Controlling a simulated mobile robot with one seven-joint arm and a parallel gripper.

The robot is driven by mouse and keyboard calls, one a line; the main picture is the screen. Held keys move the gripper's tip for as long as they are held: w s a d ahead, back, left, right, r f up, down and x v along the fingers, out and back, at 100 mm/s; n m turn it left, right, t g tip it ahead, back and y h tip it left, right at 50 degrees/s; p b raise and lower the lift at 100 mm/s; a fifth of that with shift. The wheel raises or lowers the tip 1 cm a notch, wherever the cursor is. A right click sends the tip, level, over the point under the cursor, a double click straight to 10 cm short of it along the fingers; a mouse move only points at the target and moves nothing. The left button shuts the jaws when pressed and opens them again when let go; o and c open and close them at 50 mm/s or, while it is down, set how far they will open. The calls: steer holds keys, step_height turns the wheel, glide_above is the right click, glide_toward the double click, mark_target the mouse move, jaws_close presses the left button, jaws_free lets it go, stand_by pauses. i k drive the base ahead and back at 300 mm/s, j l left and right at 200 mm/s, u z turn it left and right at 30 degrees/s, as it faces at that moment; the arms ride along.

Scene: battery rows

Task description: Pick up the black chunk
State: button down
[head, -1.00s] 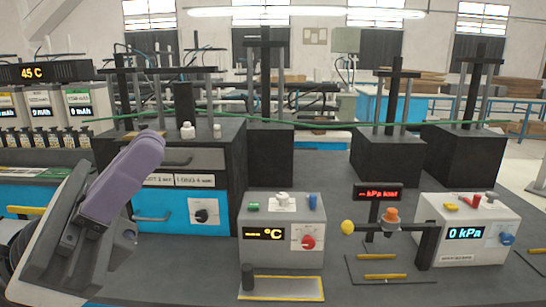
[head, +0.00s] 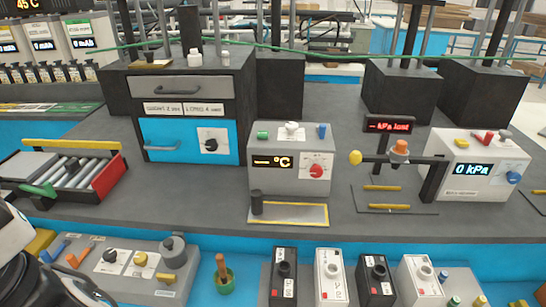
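A small black upright cylinder (head: 257,202) stands at the left end of a yellow-edged plate (head: 300,214), in front of the °C box. A small dark lump (head: 72,165) lies on the roller tray at the left. I cannot tell which of these is the black chunk. Part of my arm shows at the lower left corner in white and black. My gripper's fingertips are not in view, and nothing visible is touching either dark piece.
The °C box (head: 290,170) stands right behind the plate. The kPa box (head: 477,172) and a stand with a yellow ball (head: 355,157) are to the right. Control boxes (head: 331,278) line the front bench. Grey tabletop is clear between the roller tray and the plate.

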mark_target(72, 166)
steer(key=u, duration=1.25)
steer(key=i+j+z, duration=0.2)
steer(key=i+j, duration=1.2)
steer(key=k+j, duration=0.05)
steer(key=j, duration=0.1)
